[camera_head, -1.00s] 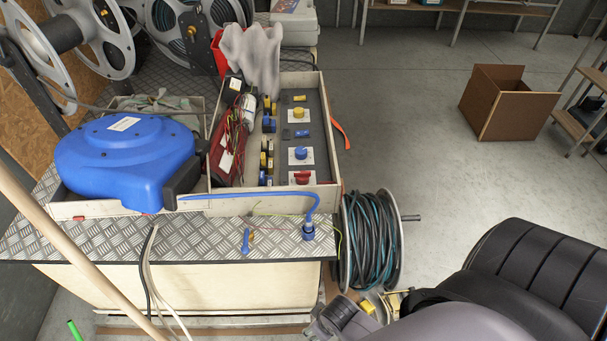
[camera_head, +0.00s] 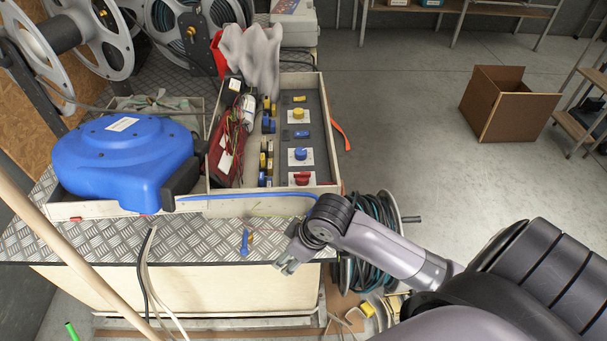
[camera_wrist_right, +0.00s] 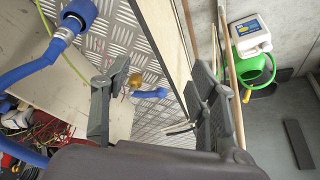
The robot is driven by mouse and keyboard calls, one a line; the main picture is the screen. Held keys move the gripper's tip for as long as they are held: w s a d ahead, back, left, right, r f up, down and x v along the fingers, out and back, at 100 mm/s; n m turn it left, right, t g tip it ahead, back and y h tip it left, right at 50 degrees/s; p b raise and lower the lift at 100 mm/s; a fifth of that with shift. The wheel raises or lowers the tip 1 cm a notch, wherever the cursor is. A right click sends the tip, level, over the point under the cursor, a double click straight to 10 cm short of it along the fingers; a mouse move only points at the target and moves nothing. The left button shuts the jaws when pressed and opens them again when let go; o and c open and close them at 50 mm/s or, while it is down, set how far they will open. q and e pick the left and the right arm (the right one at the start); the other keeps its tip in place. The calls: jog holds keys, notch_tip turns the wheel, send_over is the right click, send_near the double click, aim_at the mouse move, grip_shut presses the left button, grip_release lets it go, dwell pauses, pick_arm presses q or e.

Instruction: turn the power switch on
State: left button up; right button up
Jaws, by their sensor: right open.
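A wooden tray (camera_head: 265,200) on the bench holds a dark panel (camera_head: 288,130) with several switches on it. A red rotary switch (camera_head: 302,178) on a white plate is nearest the tray's front wall. A blue knob (camera_head: 300,154) and a yellow knob (camera_head: 299,114) sit farther back on it. I cannot tell which one is the power switch. My right gripper (camera_head: 284,263) is at the bench's front right edge, in front of the tray and below the red switch. Its fingers stand apart and empty in the right wrist view (camera_wrist_right: 160,98). My left gripper is not in view.
A blue hose reel (camera_head: 125,155) is left of the tray. A cable drum (camera_head: 385,225) stands behind my right forearm. A wooden pole (camera_head: 70,260) crosses the left front.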

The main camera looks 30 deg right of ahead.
jog(key=w+d+r, duration=0.5)
jog(key=w+d, duration=0.5)
jog(key=m, duration=0.3)
send_near(304, 174)
jog(key=shift+n+h, duration=0.3)
jog(key=shift+h, duration=0.2)
jog(key=x, duration=0.6)
jog(key=a+x, duration=0.1)
jog(key=x, duration=0.3)
jog(key=shift+p, duration=0.35)
jog(key=shift+c, duration=0.6)
jog(key=c, duration=1)
